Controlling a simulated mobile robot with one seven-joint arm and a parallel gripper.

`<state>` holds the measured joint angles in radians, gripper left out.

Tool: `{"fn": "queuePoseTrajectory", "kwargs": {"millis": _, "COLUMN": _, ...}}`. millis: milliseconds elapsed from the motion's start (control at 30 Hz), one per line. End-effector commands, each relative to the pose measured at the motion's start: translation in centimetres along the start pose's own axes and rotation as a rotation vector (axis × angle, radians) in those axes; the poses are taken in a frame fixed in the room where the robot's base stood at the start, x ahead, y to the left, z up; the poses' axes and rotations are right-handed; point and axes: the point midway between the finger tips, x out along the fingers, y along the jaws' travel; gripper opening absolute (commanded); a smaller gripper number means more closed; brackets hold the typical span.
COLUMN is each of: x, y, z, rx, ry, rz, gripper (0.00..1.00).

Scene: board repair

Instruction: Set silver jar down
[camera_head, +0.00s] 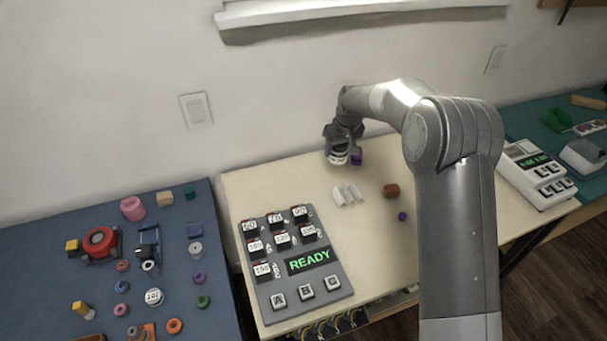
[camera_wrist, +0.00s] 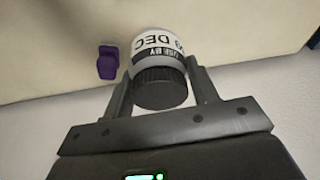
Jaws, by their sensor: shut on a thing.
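My gripper (camera_head: 341,142) is near the back edge of the cream table (camera_head: 290,172), close to the wall. In the wrist view my gripper (camera_wrist: 160,95) is shut on a jar (camera_wrist: 158,48) with a dark ribbed cap and a white label reading "USE BY" and "DEC". In the head view the jar (camera_head: 338,158) shows as a small pale shape under the fingers. I cannot tell whether its base touches the table.
A purple block (camera_head: 356,158) stands close beside the jar, also seen in the wrist view (camera_wrist: 108,62). White blocks (camera_head: 347,194), a red-brown piece (camera_head: 391,190) and a purple piece (camera_head: 402,216) lie nearer. A grey "READY" panel (camera_head: 287,235) fills the front left.

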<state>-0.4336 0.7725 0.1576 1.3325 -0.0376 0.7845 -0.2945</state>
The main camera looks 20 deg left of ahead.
Motion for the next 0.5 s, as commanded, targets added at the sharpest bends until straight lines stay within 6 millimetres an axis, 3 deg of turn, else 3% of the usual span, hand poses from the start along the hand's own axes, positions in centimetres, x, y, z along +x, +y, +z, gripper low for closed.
{"fn": "queuePoseTrajectory", "kwargs": {"millis": 500, "x": 7.7, "y": -7.0, "z": -4.8, "rx": 0.001, "ry": -0.001, "rz": 0.000, "gripper": 0.27}}
